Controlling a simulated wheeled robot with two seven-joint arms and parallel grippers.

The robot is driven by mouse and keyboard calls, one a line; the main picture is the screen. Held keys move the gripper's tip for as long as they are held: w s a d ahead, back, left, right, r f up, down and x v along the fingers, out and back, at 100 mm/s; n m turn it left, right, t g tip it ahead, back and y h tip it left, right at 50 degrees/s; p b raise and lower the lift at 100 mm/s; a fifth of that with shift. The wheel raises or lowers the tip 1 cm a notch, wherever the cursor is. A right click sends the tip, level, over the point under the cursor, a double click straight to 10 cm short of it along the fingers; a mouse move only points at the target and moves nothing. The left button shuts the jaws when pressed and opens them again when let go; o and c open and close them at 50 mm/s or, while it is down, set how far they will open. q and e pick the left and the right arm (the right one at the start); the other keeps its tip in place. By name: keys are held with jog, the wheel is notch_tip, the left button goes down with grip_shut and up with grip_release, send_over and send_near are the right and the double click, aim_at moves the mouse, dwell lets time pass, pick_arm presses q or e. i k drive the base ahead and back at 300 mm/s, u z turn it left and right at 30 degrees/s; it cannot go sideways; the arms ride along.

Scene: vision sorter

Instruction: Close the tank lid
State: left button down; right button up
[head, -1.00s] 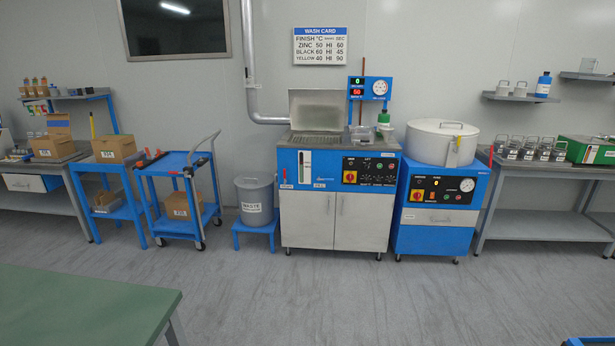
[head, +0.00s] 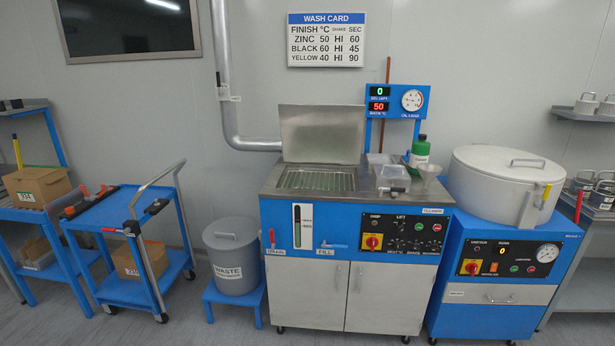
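The wash tank (head: 272,184) is the blue and steel cabinet in the middle of the head view. Its lid (head: 322,133) is a flat grey metal plate standing upright at the back of the tank opening, so the tank is open. A slotted grate or basket (head: 316,180) shows in the opening. Neither of my grippers is in view.
A blue cart (head: 118,205) and a waste bin (head: 232,256) on a blue stand are left of the tank. A clear container, a green bottle (head: 420,150) and a funnel stand on the tank's right top. A round-lidded machine (head: 500,185) is to the right.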

aim_at(322, 133)
jog(key=i, duration=1.55)
jog(key=u, duration=2.25)
jog(key=i, duration=0.9)
jog(key=z, duration=3.2)
